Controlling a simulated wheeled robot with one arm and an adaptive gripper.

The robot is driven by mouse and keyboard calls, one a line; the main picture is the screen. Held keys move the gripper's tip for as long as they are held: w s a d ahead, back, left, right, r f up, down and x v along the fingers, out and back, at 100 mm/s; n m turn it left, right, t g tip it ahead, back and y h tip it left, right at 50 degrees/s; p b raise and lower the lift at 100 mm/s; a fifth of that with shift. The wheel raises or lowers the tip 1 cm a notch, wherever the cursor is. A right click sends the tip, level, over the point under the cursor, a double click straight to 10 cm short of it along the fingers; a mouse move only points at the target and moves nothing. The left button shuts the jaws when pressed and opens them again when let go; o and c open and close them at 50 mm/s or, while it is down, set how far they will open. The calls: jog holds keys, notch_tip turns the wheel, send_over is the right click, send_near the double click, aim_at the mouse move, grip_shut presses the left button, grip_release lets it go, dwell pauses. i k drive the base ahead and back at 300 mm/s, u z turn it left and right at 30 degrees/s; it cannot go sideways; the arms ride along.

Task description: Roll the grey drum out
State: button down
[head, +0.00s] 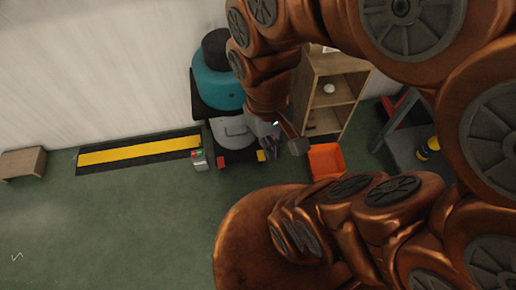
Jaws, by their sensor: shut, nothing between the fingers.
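The grey drum (232,131) sits low against the wall in the head view, below a teal drum (217,82) with a black top. A dark base with red and yellow corner pieces (238,156) shows at the grey drum's front. My gripper (271,152) is at the grey drum's right side, pointing down, shut and empty. Whether it touches the drum I cannot tell. My arm hides part of the teal drum and the area right of the grey drum.
A small box with red and green buttons (199,161) stands left of the drum. A yellow-and-black strip (140,151) and wooden stool (22,162) lie further left. A wooden shelf (338,63) and orange bin (326,161) stand right.

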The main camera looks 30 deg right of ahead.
aim_at(233, 140)
jog(key=u, duration=0.05)
jog(key=k, duration=0.45)
jog(key=u, duration=0.95)
jog(key=k, duration=0.9)
jog(key=u, duration=1.05)
jog(key=i, duration=1.1)
jog(key=z, duration=0.5)
jog(key=i, duration=0.8)
jog(key=z, duration=1.25)
jog(key=i, duration=0.35)
jog(key=z, duration=0.35)
